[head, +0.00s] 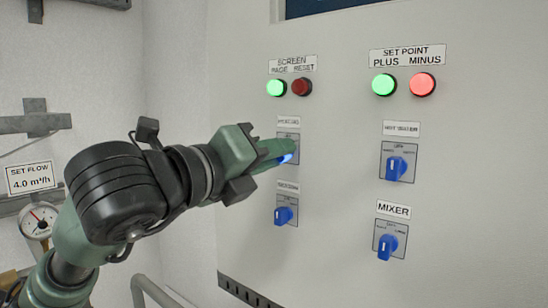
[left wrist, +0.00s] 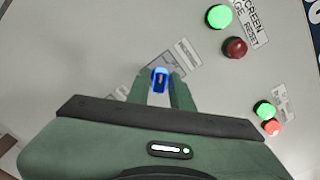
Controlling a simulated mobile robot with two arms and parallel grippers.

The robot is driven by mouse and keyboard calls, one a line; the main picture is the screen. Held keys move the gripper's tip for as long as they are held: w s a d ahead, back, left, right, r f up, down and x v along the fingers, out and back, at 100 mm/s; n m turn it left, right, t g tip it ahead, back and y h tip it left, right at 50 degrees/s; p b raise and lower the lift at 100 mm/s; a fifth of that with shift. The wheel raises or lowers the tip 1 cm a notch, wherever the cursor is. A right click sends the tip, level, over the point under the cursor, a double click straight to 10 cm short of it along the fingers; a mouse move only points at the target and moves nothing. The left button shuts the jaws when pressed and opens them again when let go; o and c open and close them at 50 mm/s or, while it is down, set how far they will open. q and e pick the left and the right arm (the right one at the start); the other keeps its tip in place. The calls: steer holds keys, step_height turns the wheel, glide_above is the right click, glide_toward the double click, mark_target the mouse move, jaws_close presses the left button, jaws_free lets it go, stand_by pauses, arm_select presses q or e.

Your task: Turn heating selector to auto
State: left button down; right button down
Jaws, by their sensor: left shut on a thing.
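The heating selector is a blue knob (head: 288,158) on a grey plate at the upper left of the selector group in the head view. My left gripper (head: 284,152) is shut on this knob, and its fingers hide most of it. In the left wrist view the blue knob (left wrist: 160,79) sits between the two green fingertips (left wrist: 160,84). The labels around the knob are partly covered and too small to read, so its pointed position cannot be told. My right gripper is not in view.
Below is another blue selector (head: 284,215). To the right are the water selector (head: 397,168) and the mixer selector (head: 387,246). Green (head: 276,88) and red (head: 301,87) buttons sit above. A gauge (head: 39,220) and pipes are at the left.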

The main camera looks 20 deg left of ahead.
arm_select(q)
steer(key=m+b, duration=1.2)
steer(key=m, duration=0.5)
steer(key=shift+m, duration=0.4)
stand_by(0.4)
steer(key=c, duration=1.4)
jaws_free()
steer(key=shift+c, duration=0.2)
steer(key=shift+b, duration=0.3)
